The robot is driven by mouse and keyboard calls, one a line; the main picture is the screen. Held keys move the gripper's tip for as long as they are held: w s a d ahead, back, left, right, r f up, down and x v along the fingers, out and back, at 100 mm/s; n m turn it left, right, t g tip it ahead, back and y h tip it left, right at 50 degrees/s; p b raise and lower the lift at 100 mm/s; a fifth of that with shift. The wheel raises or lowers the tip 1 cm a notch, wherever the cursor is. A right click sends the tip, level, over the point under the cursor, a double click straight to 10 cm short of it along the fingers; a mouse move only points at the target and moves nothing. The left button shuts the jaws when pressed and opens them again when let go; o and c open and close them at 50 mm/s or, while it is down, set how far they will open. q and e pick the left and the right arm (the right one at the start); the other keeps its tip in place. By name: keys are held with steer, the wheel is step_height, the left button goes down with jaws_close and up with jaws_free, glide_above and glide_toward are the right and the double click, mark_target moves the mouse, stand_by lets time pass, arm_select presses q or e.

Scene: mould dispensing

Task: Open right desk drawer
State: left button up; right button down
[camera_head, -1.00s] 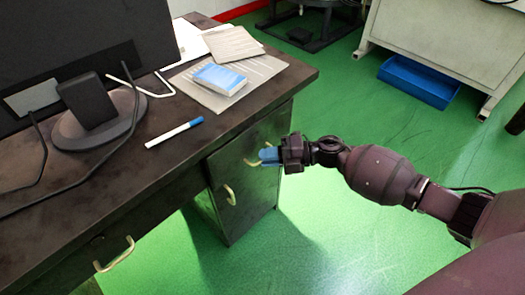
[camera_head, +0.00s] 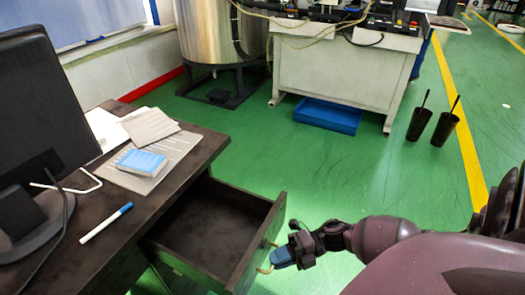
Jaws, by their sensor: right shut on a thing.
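The right desk drawer (camera_head: 208,232) is pulled well out from the dark desk (camera_head: 120,200). Its inside shows and looks empty. A pale curved handle (camera_head: 264,268) sits on its front panel. My right gripper (camera_head: 277,260), with blue fingertips, is at that handle and shut on it. The arm comes in from the right. My left gripper is not in view.
On the desk are a monitor (camera_head: 40,110), a marker (camera_head: 106,222), a blue-and-white pack (camera_head: 141,162) and papers (camera_head: 150,126). A blue bin (camera_head: 327,115) lies under a white bench (camera_head: 345,75).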

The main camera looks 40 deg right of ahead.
steer(key=shift+s+d, duration=0.3)
steer(key=shift+s, duration=0.45)
steer(key=c, duration=1.2)
jaws_free()
steer(key=shift+d, duration=0.1)
steer(key=v, duration=1)
steer(key=shift+s+d+p, duration=0.25)
steer(key=shift+p, duration=0.1)
steer(key=shift+a+r, duration=0.1)
steer(key=shift+r, duration=0.05)
